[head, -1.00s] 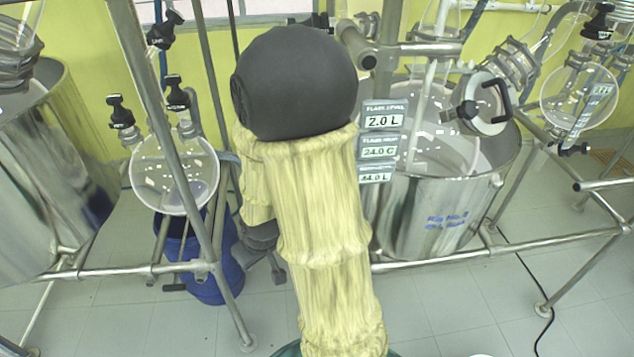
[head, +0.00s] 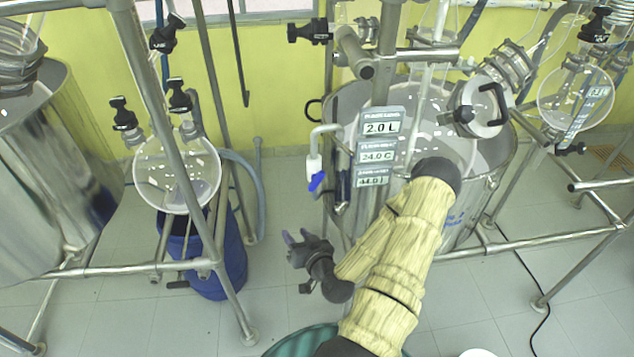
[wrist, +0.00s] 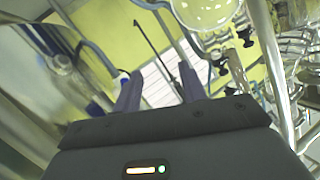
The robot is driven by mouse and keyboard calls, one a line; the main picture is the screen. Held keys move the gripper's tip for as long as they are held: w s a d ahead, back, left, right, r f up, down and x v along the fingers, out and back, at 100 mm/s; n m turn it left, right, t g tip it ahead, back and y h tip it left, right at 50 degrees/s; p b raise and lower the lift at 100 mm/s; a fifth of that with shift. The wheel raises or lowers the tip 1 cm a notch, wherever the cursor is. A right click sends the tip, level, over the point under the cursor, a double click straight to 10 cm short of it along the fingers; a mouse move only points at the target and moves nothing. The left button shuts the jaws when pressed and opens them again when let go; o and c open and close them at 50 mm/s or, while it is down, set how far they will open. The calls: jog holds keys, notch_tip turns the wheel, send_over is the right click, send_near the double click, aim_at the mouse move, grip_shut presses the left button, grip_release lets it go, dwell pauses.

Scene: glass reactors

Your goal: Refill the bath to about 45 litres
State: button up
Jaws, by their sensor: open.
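The bath is a steel tub (head: 405,215) at the right, around a glass flask (head: 455,145). At its left rim is a white bent pipe tap (head: 314,165) with a blue lever (head: 317,182). Three readouts stand by the bath: flask level (head: 381,128) 2.0 L, a second (head: 377,157) 24.0 C, and the lowest (head: 372,181), seemingly 44.0 L. My gripper (head: 295,238) is open and empty, below and left of the tap, apart from it. In the wrist view, its fingers (wrist: 160,88) have nothing between them; a curved pipe (wrist: 104,62) shows left of them.
A round flask (head: 177,172) and blue drum (head: 222,255) stand left. Another steel vessel (head: 45,180) is at far left. A green round rim (head: 300,340) is at the bottom. Floor between drum and bath is open.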

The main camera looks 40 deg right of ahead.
aim_at(317, 183)
jog(key=s+d+r+m+h, duration=0.2)
jog(key=s+d+m+h, duration=0.2)
jog(key=d+m+h, duration=0.2)
jog(key=shift+s+d+r+h, duration=0.2)
jog(key=shift+r+h, duration=0.05)
jog(key=shift+h, duration=0.35)
jog(key=p+x, duration=0.6)
jog(key=x, duration=1)
jog(key=shift+w+p, duration=0.2)
jog(key=shift+p, duration=0.15)
jog(key=shift+w+d, duration=0.3)
jog(key=shift+w, duration=0.2)
jog(key=c, duration=0.9)
